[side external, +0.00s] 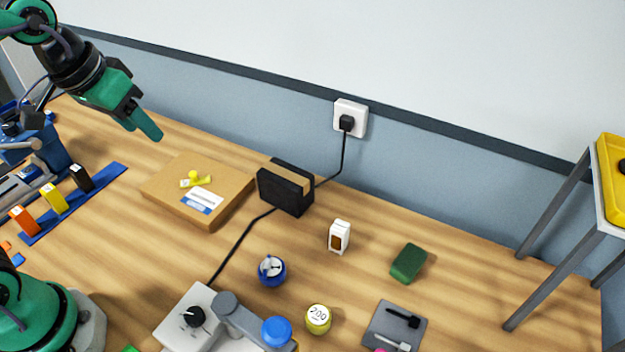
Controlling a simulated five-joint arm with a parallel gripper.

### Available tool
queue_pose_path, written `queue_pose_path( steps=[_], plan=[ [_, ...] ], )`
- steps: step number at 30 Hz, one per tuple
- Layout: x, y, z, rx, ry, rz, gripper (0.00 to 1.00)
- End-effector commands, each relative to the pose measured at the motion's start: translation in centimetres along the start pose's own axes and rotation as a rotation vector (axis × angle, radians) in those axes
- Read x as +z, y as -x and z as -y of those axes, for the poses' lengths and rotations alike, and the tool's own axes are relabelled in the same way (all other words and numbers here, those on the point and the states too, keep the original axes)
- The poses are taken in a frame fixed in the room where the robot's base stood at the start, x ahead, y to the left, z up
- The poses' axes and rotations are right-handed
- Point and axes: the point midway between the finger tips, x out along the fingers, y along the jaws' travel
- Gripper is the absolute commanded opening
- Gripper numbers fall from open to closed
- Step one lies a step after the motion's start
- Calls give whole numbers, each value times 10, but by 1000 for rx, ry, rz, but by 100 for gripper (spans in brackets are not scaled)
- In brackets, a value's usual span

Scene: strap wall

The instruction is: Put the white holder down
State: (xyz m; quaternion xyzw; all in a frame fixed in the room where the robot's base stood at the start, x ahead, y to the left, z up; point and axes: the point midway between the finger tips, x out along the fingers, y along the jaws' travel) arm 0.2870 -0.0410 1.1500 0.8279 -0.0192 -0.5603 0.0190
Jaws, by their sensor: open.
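A small white holder (340,236) with a brown front panel stands upright on the wooden table, right of the black box. It is the only thing here that looks like the white holder. My gripper (143,122) is open and empty at the upper left, pointing down to the right. It is in the air above the table and far from the white holder. Nothing touches the holder.
A cardboard box (166,188) and a black box (286,188) stand behind. A black cable (243,245) crosses the table from the wall socket (350,117). A blue round item (271,270), yellow round item (318,319), green block (408,263) and grey tray (382,318) surround the holder.

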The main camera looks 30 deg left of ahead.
Motion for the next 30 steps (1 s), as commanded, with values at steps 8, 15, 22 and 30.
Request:
queue_pose_path(
  steps=[8,15,22,30],
  plan=[
    [47,7,32,-35,-5,-82,49],
    [65,5,41,-52,-12,-110,49],
    [66,5,42,-53,-14,-111,49],
    [66,5,42,-53,-13,-111,49]
  ],
)
